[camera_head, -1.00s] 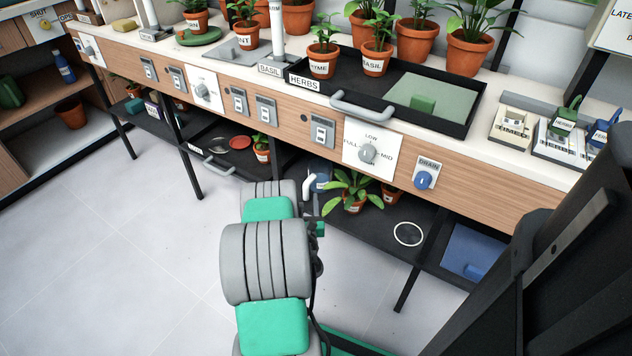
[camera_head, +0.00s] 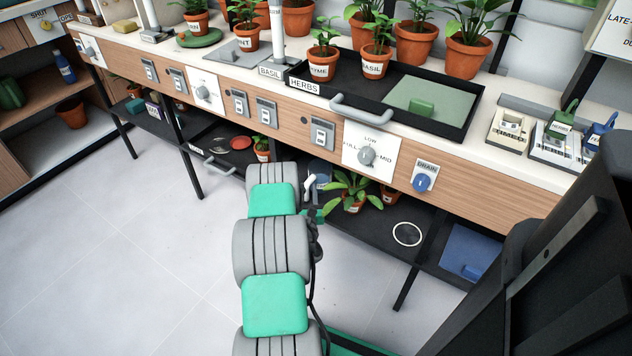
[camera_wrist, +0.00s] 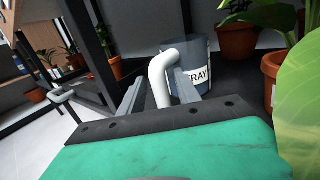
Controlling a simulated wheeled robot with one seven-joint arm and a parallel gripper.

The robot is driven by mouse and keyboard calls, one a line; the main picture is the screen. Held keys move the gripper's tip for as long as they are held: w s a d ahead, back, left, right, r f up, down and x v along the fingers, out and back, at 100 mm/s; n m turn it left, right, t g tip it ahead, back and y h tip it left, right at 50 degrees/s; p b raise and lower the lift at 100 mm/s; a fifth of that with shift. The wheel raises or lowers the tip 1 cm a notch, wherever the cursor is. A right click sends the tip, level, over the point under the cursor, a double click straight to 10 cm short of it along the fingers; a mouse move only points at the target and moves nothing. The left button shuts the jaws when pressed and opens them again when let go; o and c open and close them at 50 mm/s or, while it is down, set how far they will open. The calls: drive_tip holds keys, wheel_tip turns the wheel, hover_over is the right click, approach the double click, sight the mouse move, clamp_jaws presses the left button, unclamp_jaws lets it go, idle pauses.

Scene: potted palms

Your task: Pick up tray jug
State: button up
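The tray jug (camera_wrist: 213,62) is blue-grey, with a white label reading TRAY and a thick white handle (camera_wrist: 160,76) bent toward me. It stands upright on the dark lower shelf. In the head view the jug (camera_head: 321,168) is partly hidden behind my arm. My gripper (camera_wrist: 157,88) is open, one finger on each side of the handle. A gap shows between the left finger and the handle; the right finger is close to the handle, and I cannot tell if it touches. In the head view the fingers are mostly hidden by my arm.
A leafy potted plant (camera_head: 350,188) stands close to the right of the jug, its leaf (camera_wrist: 301,95) large in the wrist view. The bench front (camera_head: 290,120) overhangs the shelf. A black table leg (camera_wrist: 92,50) is at left. The floor (camera_head: 130,240) is clear.

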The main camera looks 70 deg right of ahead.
clamp_jaws()
drive_tip(key=shift+r, duration=0.15)
idle(0.5)
